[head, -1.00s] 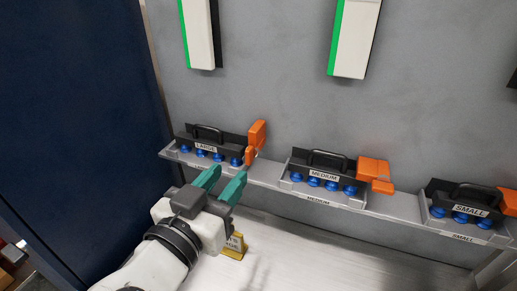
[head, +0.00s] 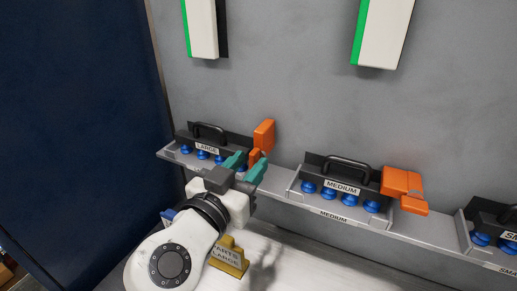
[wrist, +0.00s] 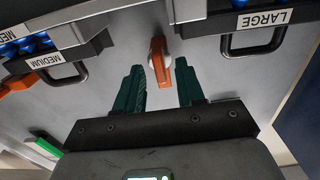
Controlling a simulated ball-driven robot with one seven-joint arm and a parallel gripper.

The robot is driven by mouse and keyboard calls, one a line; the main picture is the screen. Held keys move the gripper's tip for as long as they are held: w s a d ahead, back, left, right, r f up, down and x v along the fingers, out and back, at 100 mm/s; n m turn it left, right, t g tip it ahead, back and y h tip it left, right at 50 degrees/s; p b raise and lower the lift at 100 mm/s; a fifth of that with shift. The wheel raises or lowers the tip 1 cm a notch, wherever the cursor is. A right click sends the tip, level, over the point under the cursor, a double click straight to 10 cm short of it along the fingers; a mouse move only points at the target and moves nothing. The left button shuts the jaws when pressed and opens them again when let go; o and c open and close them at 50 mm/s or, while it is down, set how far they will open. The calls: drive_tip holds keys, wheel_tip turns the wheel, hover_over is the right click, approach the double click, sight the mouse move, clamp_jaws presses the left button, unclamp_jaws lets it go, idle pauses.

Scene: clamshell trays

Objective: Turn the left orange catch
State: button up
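The left orange catch (head: 264,135) is at the right end of the LARGE tray (head: 187,135), with its larger block standing upright. In the wrist view the orange catch (wrist: 158,55) shows as a narrow upright piece between the fingertips' lines, with visible gaps on both sides. My gripper (head: 247,164) has teal fingers and is just in front of the catch, its fingertips close to the lower orange part. In the wrist view my gripper (wrist: 159,68) is open with nothing held. The fingers hide part of the catch's lower end in the head view.
The MEDIUM tray (head: 325,174) with its orange catch (head: 402,184) is to the right on the same ledge, and the SMALL tray (head: 480,215) is cut off beyond it. A yellow sign (head: 229,258) stands below my arm. A dark blue panel (head: 75,110) is at left.

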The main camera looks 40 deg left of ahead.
sight(261, 144)
drive_tip(key=shift+p+x, duration=0.3)
drive_tip(key=shift+x, duration=2.05)
drive_tip(key=shift+d, duration=0.1)
clamp_jaws()
